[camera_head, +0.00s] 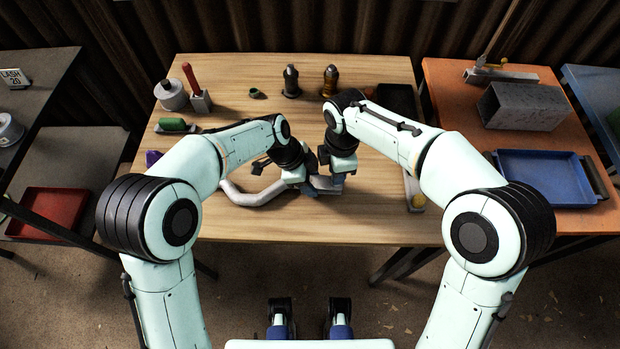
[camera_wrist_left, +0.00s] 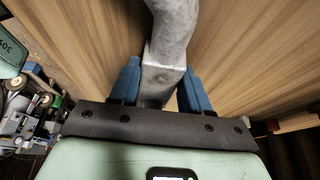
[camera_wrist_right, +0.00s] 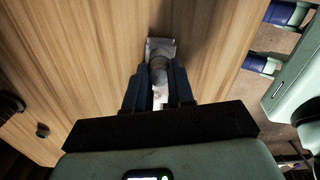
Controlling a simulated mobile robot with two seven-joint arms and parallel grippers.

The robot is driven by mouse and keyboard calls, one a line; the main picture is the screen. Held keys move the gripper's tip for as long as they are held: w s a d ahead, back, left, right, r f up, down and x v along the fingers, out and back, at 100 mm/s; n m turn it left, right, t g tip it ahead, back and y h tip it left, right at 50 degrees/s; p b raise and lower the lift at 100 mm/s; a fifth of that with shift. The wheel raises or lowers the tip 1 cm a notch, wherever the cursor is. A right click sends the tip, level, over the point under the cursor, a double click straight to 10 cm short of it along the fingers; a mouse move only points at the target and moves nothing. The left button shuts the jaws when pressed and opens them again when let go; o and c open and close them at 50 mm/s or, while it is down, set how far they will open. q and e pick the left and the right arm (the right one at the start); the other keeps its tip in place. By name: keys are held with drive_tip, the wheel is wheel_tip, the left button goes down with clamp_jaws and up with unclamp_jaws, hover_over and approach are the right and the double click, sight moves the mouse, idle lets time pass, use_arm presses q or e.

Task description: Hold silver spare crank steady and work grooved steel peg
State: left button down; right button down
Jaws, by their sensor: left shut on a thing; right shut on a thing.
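The silver spare crank (camera_head: 250,197) is a grey bent bar lying along the front middle of the table. My left gripper (camera_head: 308,186) is shut on its flat end; in the left wrist view the blue fingers stand either side of the crank (camera_wrist_left: 166,72). My right gripper (camera_head: 337,180) points down at the crank's right end, close beside the left one. In the right wrist view its fingers (camera_wrist_right: 158,74) are shut on a short grey round piece, the grooved steel peg (camera_wrist_right: 158,68), above the crank's flat end (camera_wrist_right: 160,46). The grooves and the peg's lower end are hidden.
Dark bottle-like pieces (camera_head: 291,82) stand at the table's back. A red-handled tool in a block (camera_head: 195,90) and a round grey canister (camera_head: 171,95) stand back left. A blue tray (camera_head: 545,178) and a grey box (camera_head: 522,107) are on the orange table.

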drive_tip(key=shift+r, duration=0.25)
drive_tip(key=shift+r, duration=2.2)
use_arm(q)
drive_tip(key=shift+c, duration=2.2)
unclamp_jaws()
drive_tip(key=v, duration=1.2)
